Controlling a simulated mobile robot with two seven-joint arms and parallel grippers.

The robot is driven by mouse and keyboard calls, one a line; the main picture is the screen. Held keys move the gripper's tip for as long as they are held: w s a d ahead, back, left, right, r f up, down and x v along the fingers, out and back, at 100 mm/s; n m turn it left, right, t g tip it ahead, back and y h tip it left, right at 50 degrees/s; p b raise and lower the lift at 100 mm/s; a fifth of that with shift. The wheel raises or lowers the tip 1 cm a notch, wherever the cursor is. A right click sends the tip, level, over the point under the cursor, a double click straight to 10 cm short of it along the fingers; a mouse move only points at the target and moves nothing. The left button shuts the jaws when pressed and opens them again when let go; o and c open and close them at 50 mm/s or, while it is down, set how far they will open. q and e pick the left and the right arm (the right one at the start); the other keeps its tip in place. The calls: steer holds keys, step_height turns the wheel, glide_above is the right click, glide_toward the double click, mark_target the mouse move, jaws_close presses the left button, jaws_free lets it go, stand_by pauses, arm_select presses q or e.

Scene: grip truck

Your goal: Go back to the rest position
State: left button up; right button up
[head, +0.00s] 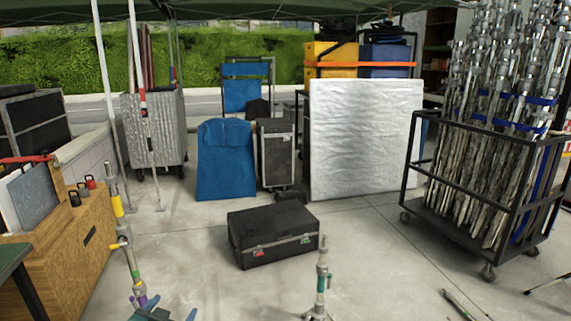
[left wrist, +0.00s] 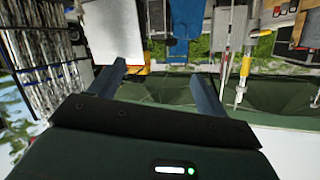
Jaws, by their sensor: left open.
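My left gripper (head: 160,307) shows at the bottom edge of the head view, left of the middle, with only its blue-grey fingertips and part of its dark body in the picture. In the left wrist view my left gripper (left wrist: 160,72) has its two fingers well apart, with nothing held between them. That view is upside down, with the floor things at the top. My right gripper is in neither view.
A black case (head: 272,238) lies on the open floor ahead. Metal stands rise at the left (head: 126,235) and bottom middle (head: 322,280). A wooden box (head: 75,240) is at left, a cart of poles (head: 480,190) at right, a silver panel (head: 362,138) behind.

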arm_select(q)
steer(key=s+d+f+g+h, duration=0.1)
steer(key=s+d+f, duration=0.2)
steer(key=s, duration=0.6)
steer(key=s+d+f+g, duration=0.1)
steer(key=s+d+f, duration=0.2)
steer(key=s, duration=0.6)
steer(key=s+d+f+g+h, duration=0.1)
steer(key=s+d+f, duration=0.3)
steer(key=s, duration=0.5)
steer(key=shift+s+d+n+g+h, duration=0.35)
steer(key=shift+d+g, duration=0.25)
steer(key=shift+d, duration=0.35)
steer(key=shift+w, duration=0.1)
